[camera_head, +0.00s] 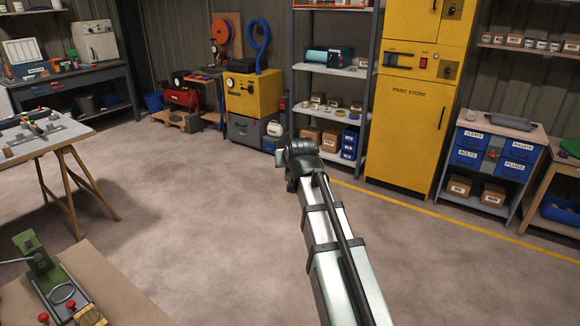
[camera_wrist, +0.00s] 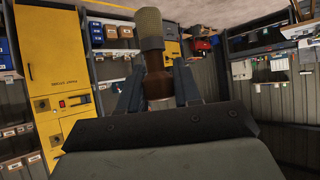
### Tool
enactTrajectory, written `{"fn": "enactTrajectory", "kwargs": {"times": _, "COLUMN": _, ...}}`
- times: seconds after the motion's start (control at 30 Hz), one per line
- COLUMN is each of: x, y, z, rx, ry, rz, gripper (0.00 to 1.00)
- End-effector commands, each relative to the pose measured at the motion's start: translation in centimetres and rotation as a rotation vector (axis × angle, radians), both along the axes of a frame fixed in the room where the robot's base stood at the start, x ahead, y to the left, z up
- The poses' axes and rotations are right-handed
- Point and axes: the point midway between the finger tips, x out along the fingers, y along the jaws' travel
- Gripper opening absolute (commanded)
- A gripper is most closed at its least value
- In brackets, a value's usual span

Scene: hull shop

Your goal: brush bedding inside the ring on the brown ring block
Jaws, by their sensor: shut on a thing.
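My gripper (camera_wrist: 158,88) is shut on a brush in the wrist view. The brush has a pale tan bristle head (camera_wrist: 149,28) and a brown handle (camera_wrist: 154,62) between the two fingers. In the head view my arm reaches out over open floor, and I cannot make out the fingers or the brush there. A brown block (camera_head: 92,317) shows at the bottom left of the head view, on the near bench, partly cut off by the frame edge. The brush is well away from both.
The near bench (camera_head: 125,291) also bears a green clamp (camera_head: 36,252) and red knobs. A trestle table (camera_head: 58,140) with grey parts stands at the left. A yellow paint store (camera_head: 408,120), shelves and a bin cabinet (camera_head: 493,160) line the back. The middle floor is clear.

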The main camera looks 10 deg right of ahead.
Motion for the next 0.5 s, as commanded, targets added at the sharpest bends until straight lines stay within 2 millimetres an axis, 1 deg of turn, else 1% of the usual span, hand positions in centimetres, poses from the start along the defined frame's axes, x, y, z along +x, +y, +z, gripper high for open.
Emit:
{"fn": "enactTrajectory", "kwargs": {"times": 0.17, "x": -0.2, "y": 4.5, "z": 0.0, "rx": 0.016, "ry": 0.006, "rz": 0.058, "gripper": 0.02}}
{"fn": "enactTrajectory", "kwargs": {"times": 0.3, "x": -0.7, "y": 9.5, "z": -0.3, "rx": 0.026, "ry": 0.01, "rz": 0.124, "gripper": 0.02}}
{"fn": "enactTrajectory", "kwargs": {"times": 0.37, "x": -1.0, "y": 11.7, "z": -0.5, "rx": 0.031, "ry": 0.012, "rz": 0.153, "gripper": 0.02}}
{"fn": "enactTrajectory", "kwargs": {"times": 0.5, "x": -2.0, "y": 16.7, "z": -1.0, "rx": 0.039, "ry": 0.016, "rz": 0.22, "gripper": 0.02}}
